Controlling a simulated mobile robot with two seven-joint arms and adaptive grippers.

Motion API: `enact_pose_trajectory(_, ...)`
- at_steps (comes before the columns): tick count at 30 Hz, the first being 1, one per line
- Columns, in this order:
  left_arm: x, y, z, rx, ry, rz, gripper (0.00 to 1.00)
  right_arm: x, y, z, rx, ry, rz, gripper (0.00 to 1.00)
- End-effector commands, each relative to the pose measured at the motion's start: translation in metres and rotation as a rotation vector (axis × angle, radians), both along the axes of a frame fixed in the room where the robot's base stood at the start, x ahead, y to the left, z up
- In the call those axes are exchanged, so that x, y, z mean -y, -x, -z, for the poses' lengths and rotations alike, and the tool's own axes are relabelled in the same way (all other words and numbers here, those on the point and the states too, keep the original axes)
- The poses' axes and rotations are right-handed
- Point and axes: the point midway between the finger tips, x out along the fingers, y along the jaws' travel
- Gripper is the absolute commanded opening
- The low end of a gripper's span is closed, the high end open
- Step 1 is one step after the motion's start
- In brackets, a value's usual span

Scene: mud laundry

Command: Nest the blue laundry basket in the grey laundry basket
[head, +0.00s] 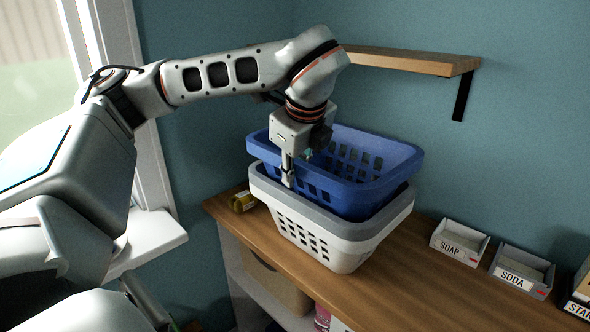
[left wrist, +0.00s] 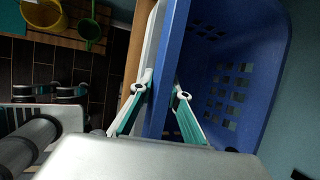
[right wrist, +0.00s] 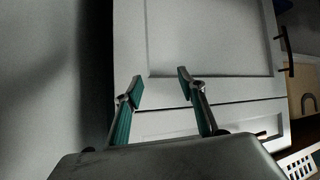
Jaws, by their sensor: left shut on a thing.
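The blue laundry basket (head: 382,160) sits partly inside the grey laundry basket (head: 340,249), with its upper part above the grey rim; it looks slightly tilted. The grey basket stands on the wooden counter, white-walled with a grey rim. My left gripper (head: 289,178) is shut on the near rim of the blue basket. In the left wrist view its fingers (left wrist: 160,92) lie on both sides of the blue wall (left wrist: 228,75). My right gripper (right wrist: 158,88) is open and empty in front of a pale cabinet front. How deep the blue basket's bottom sits is hidden.
The wooden counter (head: 425,275) carries a soap bin (head: 459,243) and a soda bin (head: 522,272) to the right. A wooden shelf (head: 410,60) hangs on the wall behind.

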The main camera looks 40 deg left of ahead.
Motion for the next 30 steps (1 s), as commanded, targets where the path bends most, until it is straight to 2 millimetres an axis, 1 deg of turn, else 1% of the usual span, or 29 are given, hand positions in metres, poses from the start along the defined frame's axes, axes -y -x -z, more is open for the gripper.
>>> enact_pose_trajectory(8,0.0000,-0.0006,-0.0005,0.004,0.000,0.001,0.00,0.0010,0.0012,0.0021,-0.004,0.002,0.001,0.40)
enact_pose_trajectory(9,0.0000,-0.0006,-0.0005,0.004,0.000,0.001,0.19,0.0011,0.0012,0.0021,-0.004,0.002,0.001,0.40)
enact_pose_trajectory(11,0.0000,-0.0005,-0.0005,0.004,0.000,0.001,0.34,0.0011,0.0012,0.0020,-0.004,0.002,0.001,0.40)
enact_pose_trajectory(12,0.0000,-0.0005,-0.0004,0.003,0.000,0.000,0.36,0.0011,0.0011,0.0019,-0.004,0.002,0.001,0.40)
enact_pose_trajectory(19,0.0000,-0.0002,0.0002,0.002,0.000,0.001,0.36,0.0011,0.0001,0.0000,0.001,0.001,0.002,0.40)
enact_pose_trajectory(25,0.0001,0.0002,0.0010,-0.001,0.000,0.001,0.83,0.0010,-0.0006,-0.0013,0.002,0.000,0.001,0.40)
enact_pose_trajectory(26,0.0001,0.0002,0.0009,-0.001,0.000,0.000,0.84,0.0011,-0.0005,-0.0013,0.002,0.000,0.001,0.40)
enact_pose_trajectory(30,0.0000,0.0000,0.0007,0.000,0.000,0.000,0.84,0.0010,-0.0005,-0.0012,0.002,0.000,0.001,0.40)
